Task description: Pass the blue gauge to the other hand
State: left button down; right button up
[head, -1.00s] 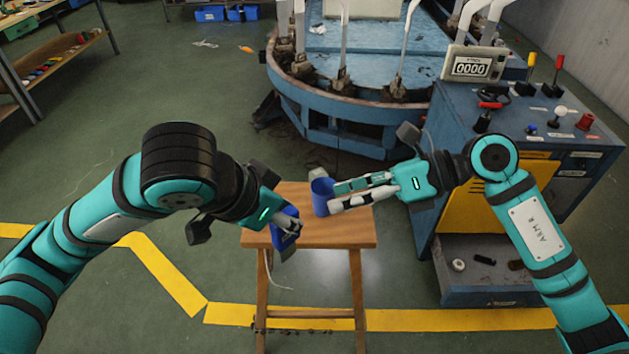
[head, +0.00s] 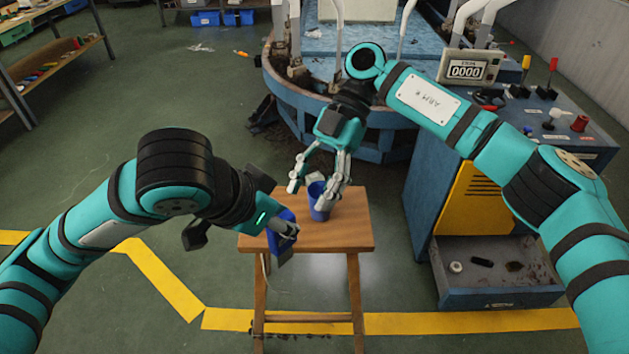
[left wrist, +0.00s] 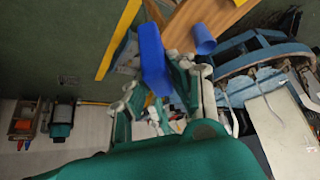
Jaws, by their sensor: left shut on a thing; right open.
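The blue gauge (head: 279,240) is a flat blue slab held over the left edge of the wooden stool in the head view. It also shows as a long blue slab in the left wrist view (left wrist: 152,60). My left gripper (head: 287,228) is shut on it, its fingers partly hidden by the slab. My right gripper (head: 308,196) is open and empty, pointing down over the stool from the far side. It is to the right of the gauge and apart from it. Its fingers are close to the blue cup; I cannot tell whether they touch it.
The blue cup (head: 321,213) stands upright on the wooden stool (head: 345,236), partly hidden by my right fingers. Behind is a round blue machine (head: 300,108). At right is a blue control cabinet (head: 421,190) with an open drawer (head: 500,297).

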aim_at(285, 247)
jog(key=x, duration=1.1)
grip_shut()
pick_arm(q)
jog(key=c, duration=1.1)
grip_release()
jog(key=shift+o, duration=0.2)
